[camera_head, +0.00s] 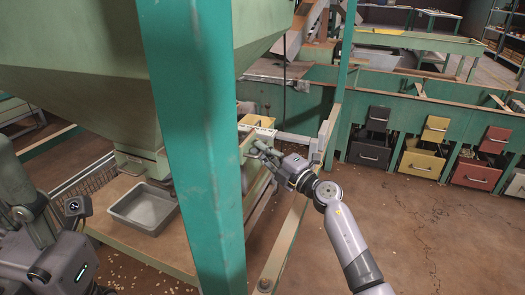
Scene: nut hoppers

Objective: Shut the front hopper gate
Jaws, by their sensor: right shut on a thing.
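The big pale green hopper (80,95) fills the upper left, with a small outlet fitting (140,162) at its bottom. My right gripper (258,150) reaches in from the right, just right of the teal post. It is shut on a small pale green part by the machine frame, which looks like the gate's handle; the fingers and post hide most of it. How far the gate is open cannot be seen. My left gripper (32,212) is at the left edge, partly cut off, away from the right one; its finger opening is unclear.
The teal post (195,140) stands upright in front, blocking part of the view. A grey metal tray (143,207) sits on the wooden table (165,246) under the hopper. Grey, yellow and red bins (476,174) line the green bench at right.

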